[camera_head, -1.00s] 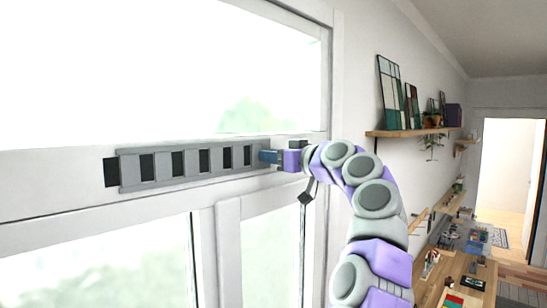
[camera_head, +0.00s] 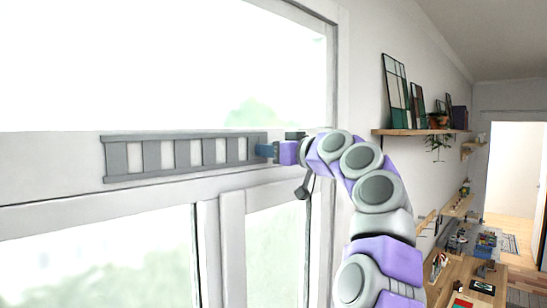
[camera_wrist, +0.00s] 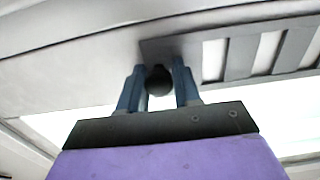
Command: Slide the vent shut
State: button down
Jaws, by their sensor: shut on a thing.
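The vent is a long grey slotted slider plate (camera_head: 133,156) on the white window frame below the upper pane. Its slots show pale, with no dark openings behind them. My gripper (camera_head: 264,151) is at the plate's right end. In the wrist view, my gripper's two blue fingers (camera_wrist: 159,72) are shut on a round black knob (camera_wrist: 159,83), one finger on each side. The grey plate (camera_wrist: 239,62) also shows there, running off to the upper right. In the head view the knob is hidden by the fingers.
A dark window handle (camera_head: 304,188) hangs just below my wrist. A wooden shelf (camera_head: 420,131) with framed panels and plants is on the wall to the right. A workbench (camera_head: 465,285) with small items stands lower right.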

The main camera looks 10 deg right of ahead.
jog(key=c, duration=0.9)
grip_release()
jog(key=shift+a, duration=0.1)
jog(key=b+v, duration=0.6)
jog(key=v, duration=1.1)
jog(key=shift+s+d, duration=0.1)
jog(key=shift+d, duration=0.1)
